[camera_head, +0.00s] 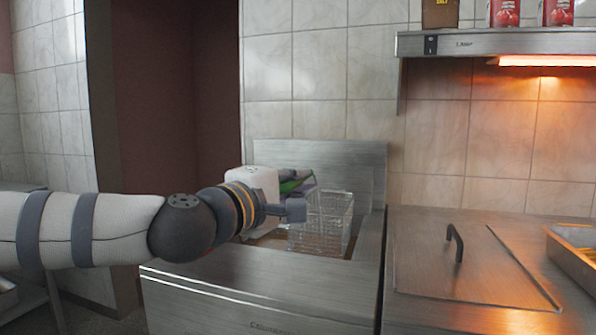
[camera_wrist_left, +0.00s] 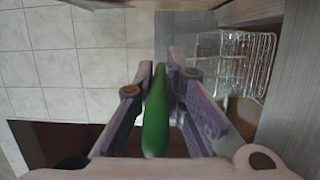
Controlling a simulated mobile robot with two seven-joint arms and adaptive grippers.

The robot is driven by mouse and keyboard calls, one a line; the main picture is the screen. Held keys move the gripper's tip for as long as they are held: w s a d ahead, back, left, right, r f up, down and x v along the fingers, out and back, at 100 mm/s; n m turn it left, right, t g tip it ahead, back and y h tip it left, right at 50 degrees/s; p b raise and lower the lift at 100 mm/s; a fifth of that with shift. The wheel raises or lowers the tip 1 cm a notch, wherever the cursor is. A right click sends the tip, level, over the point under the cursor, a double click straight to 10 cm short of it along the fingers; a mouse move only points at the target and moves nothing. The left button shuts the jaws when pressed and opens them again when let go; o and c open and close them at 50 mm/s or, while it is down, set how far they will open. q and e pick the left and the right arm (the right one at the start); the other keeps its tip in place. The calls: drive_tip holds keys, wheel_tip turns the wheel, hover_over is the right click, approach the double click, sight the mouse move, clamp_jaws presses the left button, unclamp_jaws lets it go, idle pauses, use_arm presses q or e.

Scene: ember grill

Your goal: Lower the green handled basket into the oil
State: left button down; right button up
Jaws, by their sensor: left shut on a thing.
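My left gripper (camera_head: 303,184) is at the fryer and shut on the green handle (camera_head: 289,186). In the left wrist view the green handle (camera_wrist_left: 156,125) lies between the two purple-grey fingers (camera_wrist_left: 160,72). A wire basket (camera_head: 322,222) sits just right of the gripper, over the fryer well, with its lower part in or near the brown oil. The basket also shows at the right of the left wrist view (camera_wrist_left: 235,60). The join between handle and basket is hidden, so I cannot tell whether they are connected. My right gripper is not in view.
The steel fryer (camera_head: 250,290) has a raised back panel (camera_head: 345,160). A steel counter with a handled lid (camera_head: 465,270) stands to the right, with a metal tray (camera_head: 575,255) at its far edge. A lit heat-lamp shelf (camera_head: 495,43) hangs above.

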use_arm(q)
wheel_tip(320, 180, down, 10)
drive_tip(key=b, duration=0.5)
drive_tip(key=shift+f, duration=0.1)
drive_tip(key=shift+f+b, duration=0.6)
drive_tip(key=shift+f, duration=0.05)
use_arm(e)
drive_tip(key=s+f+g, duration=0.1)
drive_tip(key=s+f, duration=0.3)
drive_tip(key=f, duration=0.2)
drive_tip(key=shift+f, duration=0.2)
use_arm(q)
drive_tip(key=shift+f+b, duration=0.5)
drive_tip(key=shift+f, duration=0.25)
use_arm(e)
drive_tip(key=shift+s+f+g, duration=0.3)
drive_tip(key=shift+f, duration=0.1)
use_arm(q)
drive_tip(key=c, duration=1.6)
unclamp_jaws()
drive_tip(key=shift+o, duration=0.2)
drive_tip(key=shift+s, duration=0.1)
